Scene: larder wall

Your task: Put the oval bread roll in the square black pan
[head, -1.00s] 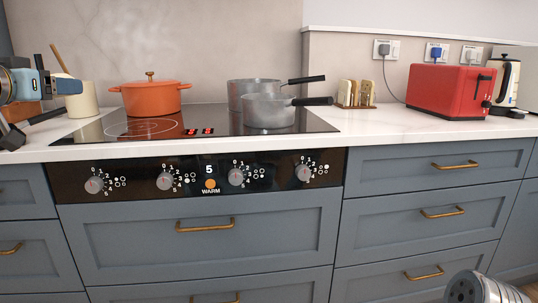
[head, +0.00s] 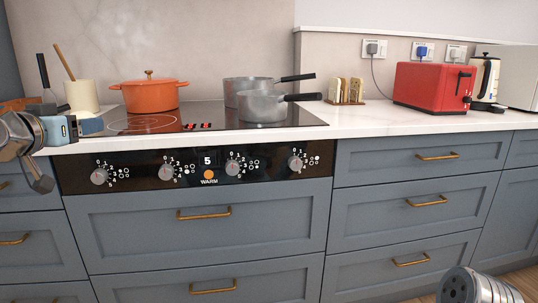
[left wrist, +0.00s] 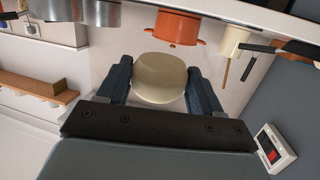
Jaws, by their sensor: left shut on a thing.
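My left gripper (head: 88,126) is low over the counter at the far left, in front of the cream crock. In the left wrist view its two blue fingers (left wrist: 158,70) are shut on a pale, rounded oval thing, which looks like the bread roll (left wrist: 160,80). In the head view the roll is hidden by the gripper. I cannot make out the square black pan in the frames of now; my left arm covers the counter's left end. My right gripper is not in view.
The cream crock (head: 81,96) holds a wooden spoon and stands beside the hob. An orange pot (head: 150,96) and two grey saucepans (head: 264,107) are on the hob. A toast rack (head: 347,91) and red toaster (head: 434,87) stand right. The counter between hob and toaster is mostly clear.

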